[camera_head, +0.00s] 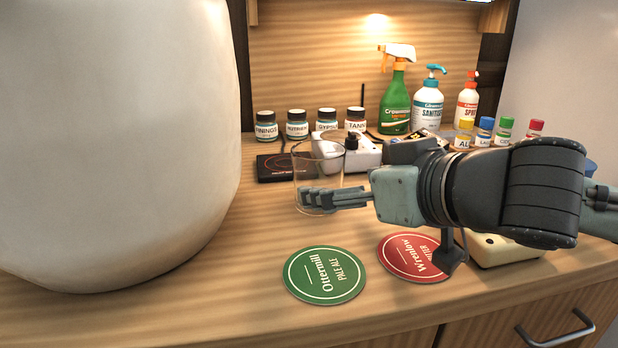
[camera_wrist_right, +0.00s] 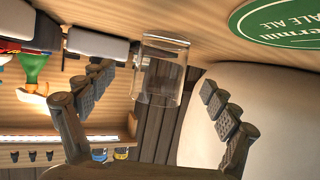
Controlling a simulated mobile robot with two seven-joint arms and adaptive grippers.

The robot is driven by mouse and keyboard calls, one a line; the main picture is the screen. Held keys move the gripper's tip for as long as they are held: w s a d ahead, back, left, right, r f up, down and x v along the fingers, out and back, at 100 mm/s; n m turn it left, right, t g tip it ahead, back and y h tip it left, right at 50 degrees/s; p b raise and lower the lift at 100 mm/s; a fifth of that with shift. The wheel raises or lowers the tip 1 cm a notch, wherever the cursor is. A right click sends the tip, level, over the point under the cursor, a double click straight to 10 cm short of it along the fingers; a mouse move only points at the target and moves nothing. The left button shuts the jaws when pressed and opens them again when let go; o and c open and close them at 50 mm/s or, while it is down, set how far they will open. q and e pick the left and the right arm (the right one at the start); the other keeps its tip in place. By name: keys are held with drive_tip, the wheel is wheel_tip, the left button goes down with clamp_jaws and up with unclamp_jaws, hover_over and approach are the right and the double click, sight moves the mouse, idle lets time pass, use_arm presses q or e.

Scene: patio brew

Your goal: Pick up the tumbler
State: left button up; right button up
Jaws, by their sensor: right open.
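The tumbler (camera_head: 318,170) is a clear, empty glass standing upright on the wooden counter, left of centre in the head view. My right gripper (camera_head: 335,198) comes in from the right, its fingers level with the tumbler's lower part. In the right wrist view the tumbler (camera_wrist_right: 160,70) shows between the two spread fingers of the right gripper (camera_wrist_right: 163,98), with a gap to each finger. The right gripper is open and holds nothing. My left gripper is not in view.
A large pale vessel (camera_head: 110,130) stands left of the tumbler. Green (camera_head: 324,275) and red (camera_head: 412,257) coasters lie in front. Small jars (camera_head: 297,124), a black scale (camera_head: 275,167) and a white device (camera_head: 368,155) are behind; bottles (camera_head: 428,103) stand at the back right.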

sight(318, 181)
drive_tip(key=x, duration=0.6)
drive_tip(key=shift+w+a+r, duration=0.15)
drive_tip(key=shift+w+a, duration=0.15)
drive_tip(key=shift+r, duration=0.1)
drive_tip(key=c, duration=1.5)
